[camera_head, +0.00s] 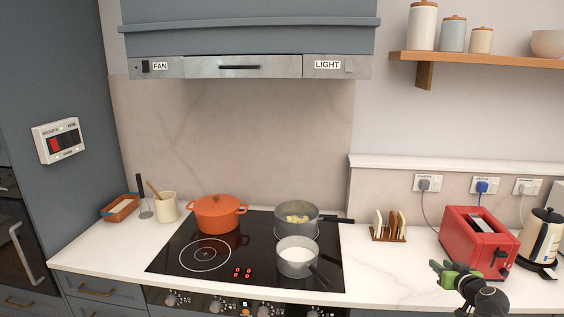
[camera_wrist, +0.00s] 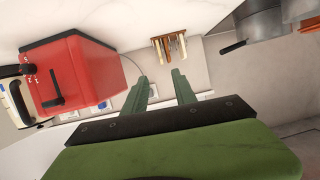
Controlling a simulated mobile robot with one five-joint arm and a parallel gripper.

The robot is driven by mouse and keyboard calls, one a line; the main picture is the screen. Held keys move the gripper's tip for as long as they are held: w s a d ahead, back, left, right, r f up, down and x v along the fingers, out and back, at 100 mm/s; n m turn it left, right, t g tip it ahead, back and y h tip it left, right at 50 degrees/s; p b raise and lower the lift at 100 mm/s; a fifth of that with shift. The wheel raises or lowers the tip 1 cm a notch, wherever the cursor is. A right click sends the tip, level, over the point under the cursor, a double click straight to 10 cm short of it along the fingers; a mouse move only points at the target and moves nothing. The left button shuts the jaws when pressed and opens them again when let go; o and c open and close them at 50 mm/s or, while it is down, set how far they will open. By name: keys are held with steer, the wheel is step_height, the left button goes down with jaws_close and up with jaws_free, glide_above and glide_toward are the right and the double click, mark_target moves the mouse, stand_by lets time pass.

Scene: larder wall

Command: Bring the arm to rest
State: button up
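My gripper (camera_head: 456,272) is at the lower right of the head view, in front of the red toaster and over the worktop's right part. In the wrist view, its two green fingers (camera_wrist: 162,90) stand apart with nothing between them. The wrist view is upside down, with the red toaster (camera_wrist: 70,72) at its left and the toast rack (camera_wrist: 170,46) beyond the fingertips. I see nothing held.
The red toaster (camera_head: 478,240) and a cream kettle (camera_head: 543,238) stand on the right worktop. The toast rack (camera_head: 388,226) is left of them. The hob (camera_head: 190,268) carries an orange pot (camera_head: 217,215) and two grey pans. Bare worktop (camera_head: 385,270) lies left of my gripper.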

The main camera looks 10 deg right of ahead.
steer(key=w+a+f+n+g+y, duration=0.15)
steer(key=a+f, duration=0.25)
steer(key=a, duration=0.6)
steer(key=w+a+f+n+g+y, duration=0.1)
steer(key=w+a+f+g+y, duration=0.15)
steer(key=a, duration=0.75)
steer(key=w+a+f+n+g+y, duration=0.1)
steer(key=a+f+g+y, duration=0.2)
steer(key=a, duration=0.7)
steer(key=s+a+f+g+h, duration=0.2)
steer(key=s+a+f+g, duration=0.1)
steer(key=a, duration=0.4)
steer(key=s+a+f+g+h, duration=0.1)
steer(key=s+a+f+g, duration=0.2)
steer(key=s+a, duration=0.3)
steer(key=shift+a+m+g+h, duration=0.3)
steer(key=shift+a+m+h, duration=0.1)
steer(key=shift+a, duration=0.6)
steer(key=shift+f, duration=0.1)
